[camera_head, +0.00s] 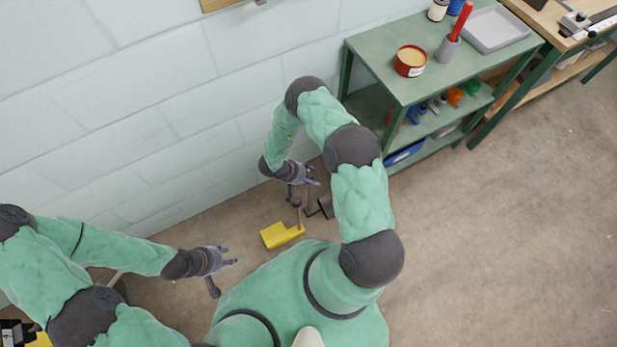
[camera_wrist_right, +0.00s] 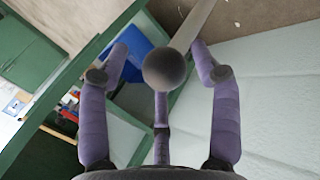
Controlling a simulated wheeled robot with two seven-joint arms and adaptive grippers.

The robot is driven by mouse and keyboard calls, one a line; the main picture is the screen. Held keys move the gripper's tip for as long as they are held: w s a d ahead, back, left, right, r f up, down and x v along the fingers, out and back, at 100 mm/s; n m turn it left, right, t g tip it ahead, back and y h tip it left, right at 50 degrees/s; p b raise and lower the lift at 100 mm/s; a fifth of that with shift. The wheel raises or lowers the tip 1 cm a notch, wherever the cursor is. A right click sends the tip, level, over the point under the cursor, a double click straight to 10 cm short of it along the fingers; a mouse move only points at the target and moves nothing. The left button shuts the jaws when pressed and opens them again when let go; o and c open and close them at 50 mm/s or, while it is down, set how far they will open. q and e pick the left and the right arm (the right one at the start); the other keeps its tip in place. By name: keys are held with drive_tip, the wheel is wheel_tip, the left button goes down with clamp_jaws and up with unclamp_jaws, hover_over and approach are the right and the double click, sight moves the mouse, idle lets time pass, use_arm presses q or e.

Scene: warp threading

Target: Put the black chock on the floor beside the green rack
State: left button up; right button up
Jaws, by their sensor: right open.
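The green rack (camera_head: 440,75) stands against the wall at the upper right of the head view. A small dark block (camera_head: 326,206), which looks like the black chock, is low beside my right arm, which partly hides it. My right gripper (camera_head: 305,180) is open above and left of that block, near the wall. In the right wrist view, a dark round knob (camera_wrist_right: 165,69) on a grey bar (camera_wrist_right: 193,27) shows between its spread fingers; I cannot tell whether they touch it. My left gripper (camera_head: 226,260) is open and empty at the lower left.
A yellow block (camera_head: 282,235) lies on the floor below my right gripper. The rack carries a red tin (camera_head: 410,61), a grey tray (camera_head: 495,29) and a cup with a red tool. A wooden-topped bench (camera_head: 548,20) stands to its right. The floor (camera_head: 500,240) at the right is clear.

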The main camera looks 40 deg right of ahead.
drive_tip(key=w+a+r+t+p, duration=0.35)
drive_tip(key=a+r+p, duration=0.2)
drive_tip(key=r, duration=0.45)
drive_tip(key=s+a+r+y, duration=0.2)
drive_tip(key=s+a+y, duration=0.3)
drive_tip(key=s+a, duration=0.2)
drive_tip(key=s+a+r+g+y, duration=0.1)
drive_tip(key=s+a+r+y, duration=0.2)
drive_tip(key=s+a+y, duration=0.2)
drive_tip(key=s+a, duration=0.2)
drive_tip(key=s, duration=0.1)
drive_tip(key=shift+s+a+r+n+y, duration=0.2)
drive_tip(key=shift+a+r+n+y, duration=0.1)
drive_tip(key=shift+a+r+n, duration=0.1)
